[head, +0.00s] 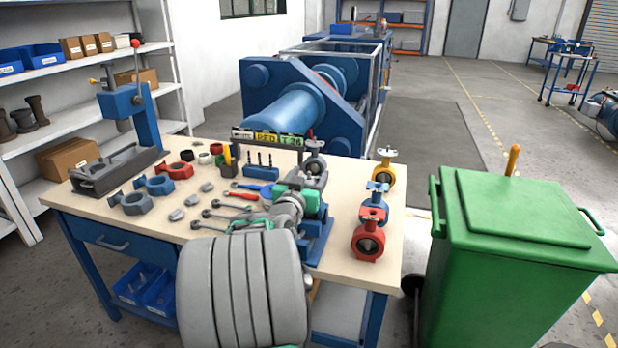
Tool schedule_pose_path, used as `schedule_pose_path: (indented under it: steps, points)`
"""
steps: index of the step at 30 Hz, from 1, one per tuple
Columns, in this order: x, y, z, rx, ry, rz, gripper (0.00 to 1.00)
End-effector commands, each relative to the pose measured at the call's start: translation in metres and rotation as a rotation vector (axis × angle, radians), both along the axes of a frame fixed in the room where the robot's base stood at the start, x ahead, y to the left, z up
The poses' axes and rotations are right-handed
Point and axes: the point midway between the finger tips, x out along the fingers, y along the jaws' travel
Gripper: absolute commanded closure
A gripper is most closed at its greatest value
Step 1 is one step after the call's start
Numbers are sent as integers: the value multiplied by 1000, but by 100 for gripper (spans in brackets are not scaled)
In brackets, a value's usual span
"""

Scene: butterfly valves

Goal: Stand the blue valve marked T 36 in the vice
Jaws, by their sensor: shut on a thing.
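My gripper (307,182) is grey and green and is over the right part of the bench, above the blue vice (318,240). It is shut on a grey valve (315,163), which shows just beyond the fingers with its top flange up. My wrist hides much of it and the vice jaws, so I cannot tell whether the valve touches the vice. A blue valve (377,187) stands at the right edge of the bench, between a yellow valve (386,172) and a red valve (368,243). No marking on a valve is readable.
The wooden bench top (345,180) holds loose valve bodies, discs and tools at left and centre. A blue press (125,105) stands at the left. A sign rack (268,139) is at the back edge. A green bin (515,250) stands right of the bench.

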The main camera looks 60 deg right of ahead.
Motion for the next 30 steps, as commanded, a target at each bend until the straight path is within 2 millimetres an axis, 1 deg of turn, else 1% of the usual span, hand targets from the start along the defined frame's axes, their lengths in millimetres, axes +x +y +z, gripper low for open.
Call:
schedule_pose_path:
  steps: [1, 14, 15, 23, 28, 29, 30]
  points:
    - [0, 0, 4, -9, -5, 0, 100]
    - [0, 1, 4, -8, -4, 0, 100]
    - [0, 1, 4, -8, -4, 0, 32]
    - [0, 1, 1, -4, -2, 0, 10]
    - [0, 1, 0, -2, 0, 0, 10]
    - [0, 2, -5, 7, 3, 0, 10]
    - [0, 2, -5, 7, 3, 0, 10]
